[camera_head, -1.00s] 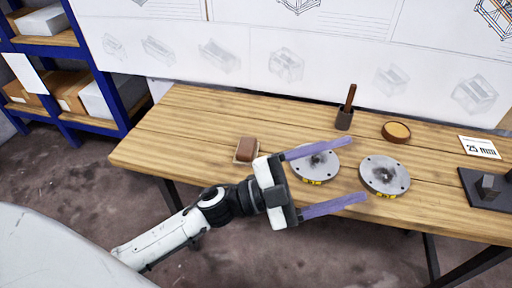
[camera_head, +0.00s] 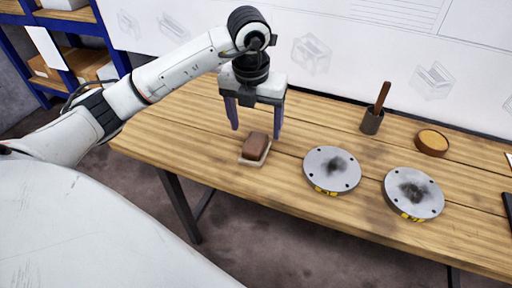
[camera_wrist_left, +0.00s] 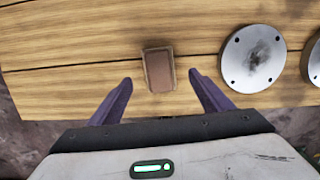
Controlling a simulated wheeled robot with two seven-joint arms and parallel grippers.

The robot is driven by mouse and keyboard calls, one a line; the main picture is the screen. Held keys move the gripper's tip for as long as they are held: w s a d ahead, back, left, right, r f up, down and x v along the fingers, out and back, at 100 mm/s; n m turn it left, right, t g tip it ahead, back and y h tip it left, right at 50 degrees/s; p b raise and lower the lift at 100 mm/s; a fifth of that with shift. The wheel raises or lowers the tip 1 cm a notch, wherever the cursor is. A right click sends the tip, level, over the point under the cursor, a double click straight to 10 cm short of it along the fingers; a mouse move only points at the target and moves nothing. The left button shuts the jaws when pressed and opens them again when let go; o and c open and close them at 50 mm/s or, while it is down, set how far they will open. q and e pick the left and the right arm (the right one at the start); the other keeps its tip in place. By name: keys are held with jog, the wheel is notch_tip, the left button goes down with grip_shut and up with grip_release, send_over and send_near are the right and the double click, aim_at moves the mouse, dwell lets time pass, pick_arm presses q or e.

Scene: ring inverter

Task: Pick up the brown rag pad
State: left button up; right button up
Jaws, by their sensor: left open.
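The brown rag pad (camera_head: 255,146) lies on a small pale tray (camera_head: 247,162) near the table's front edge. My left gripper (camera_head: 254,130) points down above and a little behind the pad, with its two purple fingers spread. The pad also shows in the left wrist view (camera_wrist_left: 158,72), ahead of the gap between the fingertips of my left gripper (camera_wrist_left: 161,80). The gripper is open, empty and apart from the pad. My right gripper is not in view.
Two grey metal discs with dark smudges, a left one (camera_head: 332,170) and a right one (camera_head: 413,194), lie right of the pad. The wooden table (camera_head: 180,120) is clear at left.

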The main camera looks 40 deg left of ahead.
aim_at(255, 142)
pick_arm(q)
jog(key=shift+w+a+f+b, duration=0.1)
jog(key=shift+w+f+b, duration=0.05)
jog(key=shift+f, duration=1.6)
jog(key=shift+w+a+f+b, duration=0.1)
jog(key=shift+w+f+b, duration=0.05)
jog(key=shift+f, duration=1.6)
jog(key=shift+f, duration=0.25)
jog(key=shift+c, duration=0.2)
jog(key=c, duration=1.1)
jog(key=shift+r, duration=0.1)
notch_tip(255, 142, up, 10)
jog(key=shift+r+p, duration=0.2)
jog(key=shift+p, duration=0.4)
